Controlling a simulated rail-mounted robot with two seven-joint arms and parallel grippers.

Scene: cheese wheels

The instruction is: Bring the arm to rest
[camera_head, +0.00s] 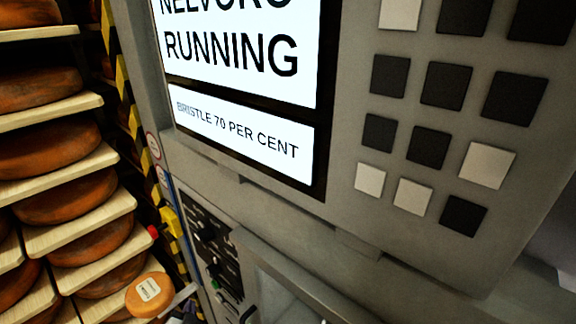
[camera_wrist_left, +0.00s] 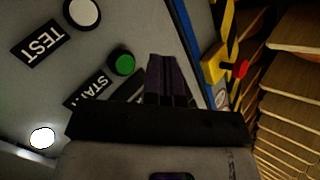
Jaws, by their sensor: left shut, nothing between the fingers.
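My left gripper (camera_wrist_left: 168,62) shows in the left wrist view with its two dark fingers together and nothing between them. Its fingertips are in front of the grey machine panel (camera_wrist_left: 110,25), just right of a round green button (camera_wrist_left: 123,64) in the picture. I cannot tell whether the fingers touch the panel. In the head view I cannot make out the left gripper clearly near the bottom edge. My right gripper is in neither view.
The machine's screen (camera_head: 240,50) reads "RUNNING" and "BRISTLE 70 PER CENT". Shelves (camera_head: 85,165) of cheese wheels (camera_head: 45,150) stand at left; a labelled wheel (camera_head: 149,294) is low there. A yellow and red switch (camera_wrist_left: 222,66) sits right of the fingers.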

